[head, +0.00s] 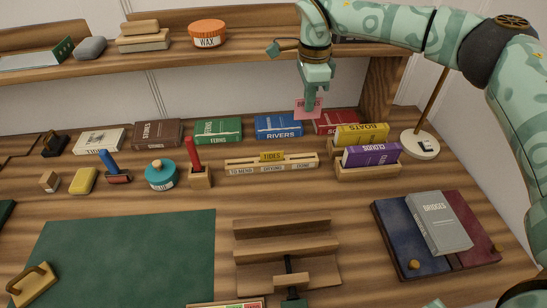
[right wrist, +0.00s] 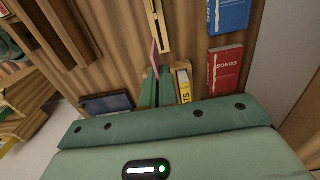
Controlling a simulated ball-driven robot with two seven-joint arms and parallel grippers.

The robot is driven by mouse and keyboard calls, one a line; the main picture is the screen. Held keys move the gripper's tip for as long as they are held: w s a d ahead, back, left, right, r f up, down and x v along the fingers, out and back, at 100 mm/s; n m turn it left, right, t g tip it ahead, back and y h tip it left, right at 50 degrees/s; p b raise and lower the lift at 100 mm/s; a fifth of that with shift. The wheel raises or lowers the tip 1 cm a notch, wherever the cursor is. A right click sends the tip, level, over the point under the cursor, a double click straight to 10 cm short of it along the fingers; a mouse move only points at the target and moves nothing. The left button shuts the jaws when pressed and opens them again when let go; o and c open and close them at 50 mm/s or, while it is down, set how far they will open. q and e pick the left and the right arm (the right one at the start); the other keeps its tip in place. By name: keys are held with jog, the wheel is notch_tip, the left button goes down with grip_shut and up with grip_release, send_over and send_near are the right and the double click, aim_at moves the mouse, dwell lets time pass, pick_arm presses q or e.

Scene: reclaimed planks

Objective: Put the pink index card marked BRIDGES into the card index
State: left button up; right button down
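The pink index card (head: 300,112) is held upright below my right gripper (head: 309,104). Its lettering is partly covered by the fingers. In the right wrist view the pink card (right wrist: 154,52) shows nearly edge-on between the fingertips of the right gripper (right wrist: 153,76). The card index is a long low wooden holder (head: 268,168) with labels on its front and a yellow TIDES card (head: 272,156) standing in it. The gripper and card are above and behind the card index, to its right, apart from it.
Behind the index lie the blue RIVERS book (head: 278,127) and a red book (head: 335,122). A wooden holder (head: 366,173) with the yellow BOATS and purple CLOUDS books stands right. A red-handled stamp (head: 193,154) stands left. The grey BRIDGES book (head: 438,225) lies front right.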

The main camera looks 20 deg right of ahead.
notch_tip(320, 180, down, 13)
jog(key=b, duration=0.5)
pick_arm(q)
jog(key=shift+g, duration=0.4)
jog(key=shift+s+f, duration=0.35)
jog(key=shift+f, duration=0.45)
jog(key=shift+s+f, duration=0.4)
jog(key=shift+f, duration=0.45)
jog(key=shift+s+f, duration=0.35)
jog(key=shift+f, duration=0.45)
pick_arm(e)
jog(key=shift+f, duration=1.05)
pick_arm(q)
jog(key=shift+f+b, duration=0.1)
jog(key=shift+b, duration=0.2)
pick_arm(e)
jog(key=shift+f, duration=0.95)
jog(key=c, duration=1.6)
grip_release()
jog(key=shift+r, duration=0.15)
